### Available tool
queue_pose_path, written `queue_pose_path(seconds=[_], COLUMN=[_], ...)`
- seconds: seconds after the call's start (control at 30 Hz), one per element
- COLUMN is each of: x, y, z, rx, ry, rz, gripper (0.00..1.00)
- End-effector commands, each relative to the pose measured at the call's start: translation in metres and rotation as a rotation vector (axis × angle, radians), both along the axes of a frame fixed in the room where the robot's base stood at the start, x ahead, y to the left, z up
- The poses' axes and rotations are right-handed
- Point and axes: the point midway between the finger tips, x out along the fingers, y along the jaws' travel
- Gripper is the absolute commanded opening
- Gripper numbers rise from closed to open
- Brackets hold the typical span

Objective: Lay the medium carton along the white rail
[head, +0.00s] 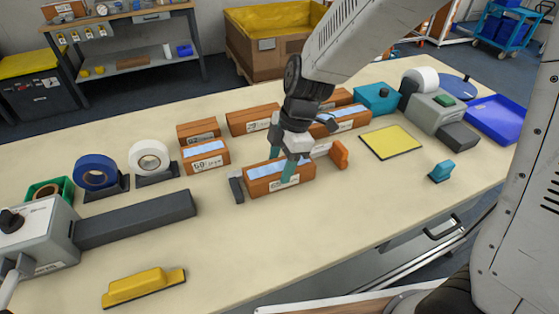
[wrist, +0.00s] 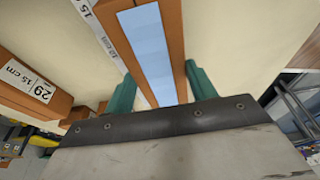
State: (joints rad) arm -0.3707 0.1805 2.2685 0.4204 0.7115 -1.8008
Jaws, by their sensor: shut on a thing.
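My gripper (head: 289,170) has teal fingers shut across the middle of a brown carton with a light blue strip on top (head: 262,187). The carton lies level, at or just above the table top; a gap below it cannot be made out.
A small dark grey block (head: 237,189) stands by the held carton's left end, and an orange block (head: 340,154) stands to its right. A labelled carton (head: 205,156) is behind left. A yellow pad (head: 391,142) lies to the right. The table's front middle is clear.

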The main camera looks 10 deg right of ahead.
Motion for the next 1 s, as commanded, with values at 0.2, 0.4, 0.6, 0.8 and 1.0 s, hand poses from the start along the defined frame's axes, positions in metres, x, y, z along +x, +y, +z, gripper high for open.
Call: queue_pose_path(seconds=[0.2, 0.4, 0.6, 0.8, 1.0], x=[0.000, 0.000, 0.000, 0.002, 0.005], y=[0.001, 0.000, 0.000, -0.004, -0.015], z=[-0.001, -0.002, -0.001, 0.017, 0.059], rx=[0.000, 0.000, 0.000, 0.001, 0.002], ry=[-0.001, 0.000, -0.001, -0.004, -0.006], rz=[0.002, 0.002, 0.002, 0.001, -0.001], gripper=[0.17, 0.78, 0.78, 0.78, 0.78])
